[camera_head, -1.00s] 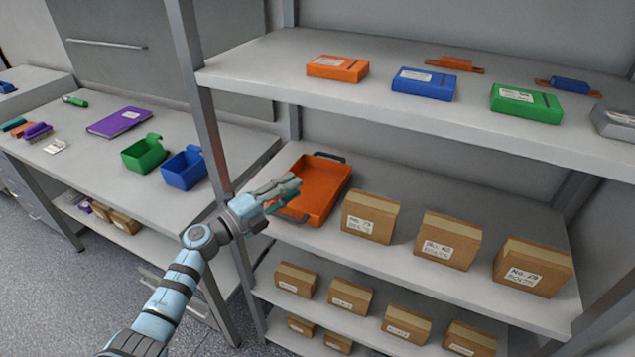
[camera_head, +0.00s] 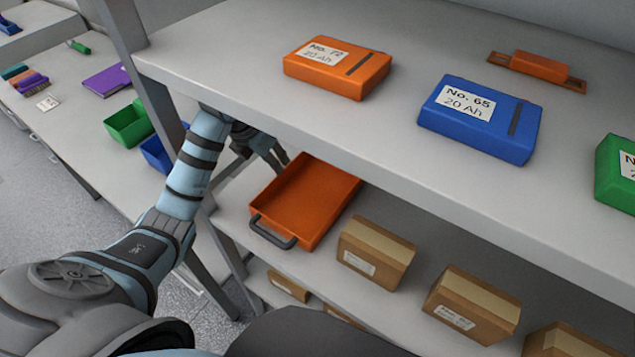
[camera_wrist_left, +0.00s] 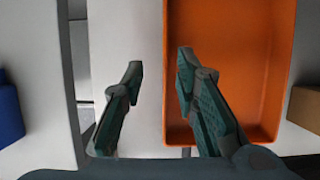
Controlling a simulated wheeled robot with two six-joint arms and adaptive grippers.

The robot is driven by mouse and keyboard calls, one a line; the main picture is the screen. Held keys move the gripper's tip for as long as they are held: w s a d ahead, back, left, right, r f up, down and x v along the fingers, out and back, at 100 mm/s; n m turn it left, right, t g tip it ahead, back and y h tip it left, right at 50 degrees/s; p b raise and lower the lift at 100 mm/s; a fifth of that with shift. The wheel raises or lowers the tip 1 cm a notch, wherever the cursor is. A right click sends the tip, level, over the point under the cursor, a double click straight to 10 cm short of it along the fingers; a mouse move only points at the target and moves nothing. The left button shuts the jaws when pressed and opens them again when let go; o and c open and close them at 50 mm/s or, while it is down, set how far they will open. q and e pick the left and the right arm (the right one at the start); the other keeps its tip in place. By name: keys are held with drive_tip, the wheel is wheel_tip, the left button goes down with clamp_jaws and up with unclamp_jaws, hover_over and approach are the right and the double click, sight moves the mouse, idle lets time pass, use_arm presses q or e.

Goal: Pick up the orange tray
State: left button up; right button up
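The orange tray (camera_head: 309,203) lies on the middle shelf, with a dark handle (camera_head: 272,233) at its front end. My left gripper (camera_head: 277,156) is at the tray's far left side, partly hidden under the upper shelf. In the left wrist view my left gripper (camera_wrist_left: 160,75) is open and empty. One finger is over the inside of the tray (camera_wrist_left: 228,55) and the other is outside its left wall, over the shelf. I cannot tell how high the fingers are above the wall. My right gripper is not in view.
The upper shelf (camera_head: 240,60) hangs above the tray and carries an orange box (camera_head: 337,67) and a blue box (camera_head: 479,118). Cardboard boxes (camera_head: 375,253) stand right of the tray. A shelf post (camera_head: 150,85) and a blue bin (camera_head: 157,153) are at left.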

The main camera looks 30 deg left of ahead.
use_arm(q)
drive_tip(key=shift+s+d+f, duration=0.1)
drive_tip(key=shift+d+f, duration=0.05)
drive_tip(key=shift+f, duration=0.35)
drive_tip(key=shift+d+f, duration=0.15)
drive_tip(key=shift+f, duration=0.35)
drive_tip(key=x, duration=0.3)
drive_tip(key=shift+s, duration=0.1)
drive_tip(key=shift+w+f, duration=0.2)
drive_tip(key=shift+w, duration=0.05)
drive_tip(key=shift+w+f, duration=0.1)
drive_tip(key=shift+w, duration=0.1)
drive_tip(key=shift+c, duration=0.6)
drive_tip(key=shift+s, duration=0.15)
clamp_jaws()
drive_tip(key=shift+s, duration=0.1)
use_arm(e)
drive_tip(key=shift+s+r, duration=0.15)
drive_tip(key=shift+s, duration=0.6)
